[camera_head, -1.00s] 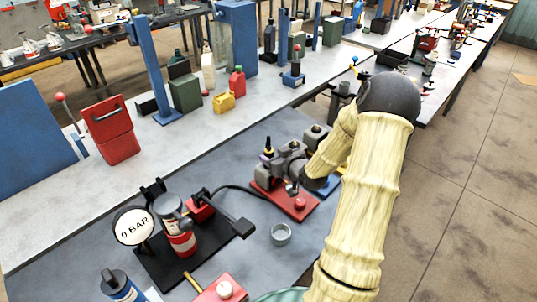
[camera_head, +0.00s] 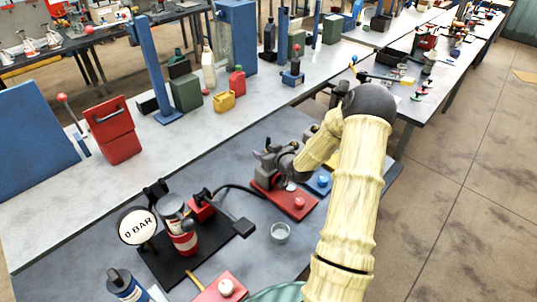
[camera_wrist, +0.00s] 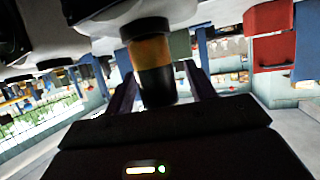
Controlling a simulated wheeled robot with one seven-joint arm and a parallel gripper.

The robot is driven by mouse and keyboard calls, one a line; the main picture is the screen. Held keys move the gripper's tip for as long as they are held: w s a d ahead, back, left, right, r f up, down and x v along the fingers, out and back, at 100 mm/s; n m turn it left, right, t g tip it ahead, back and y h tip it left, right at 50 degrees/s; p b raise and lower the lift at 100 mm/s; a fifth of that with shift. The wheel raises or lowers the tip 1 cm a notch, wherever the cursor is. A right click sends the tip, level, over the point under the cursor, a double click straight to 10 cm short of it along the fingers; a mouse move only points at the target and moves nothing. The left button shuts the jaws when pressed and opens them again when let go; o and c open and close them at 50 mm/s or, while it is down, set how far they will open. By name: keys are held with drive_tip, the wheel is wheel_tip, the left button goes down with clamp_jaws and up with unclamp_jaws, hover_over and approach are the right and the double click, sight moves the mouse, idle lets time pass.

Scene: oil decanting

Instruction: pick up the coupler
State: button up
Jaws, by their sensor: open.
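The coupler, a black cylinder with an orange-brown band (camera_wrist: 152,52), shows in the wrist view between my two gripper fingers. It joins a pale grey body at the top of that view. My gripper (camera_wrist: 161,78) is open, with one dark finger on each side of the coupler. I cannot tell whether either finger touches it. In the head view my gripper (camera_head: 264,154) is at the upper end of the red base plate (camera_head: 291,206), and it hides most of the coupler there.
A blue base (camera_head: 322,182) stands right of the red plate. A black hose (camera_head: 236,188) runs left to a stand with a "0 BAR" gauge (camera_head: 137,227) and a red-white canister (camera_head: 183,242). A small cup (camera_head: 280,232) stands in front. Bare bench lies behind, toward the red container (camera_head: 114,130).

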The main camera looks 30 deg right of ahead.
idle(0.5)
clamp_jaws()
drive_tip(key=shift+r, duration=0.15)
wheel_tip(320, 180, up, 10)
drive_tip(key=b, duration=0.1)
drive_tip(key=shift+b, duration=0.35)
idle(0.5)
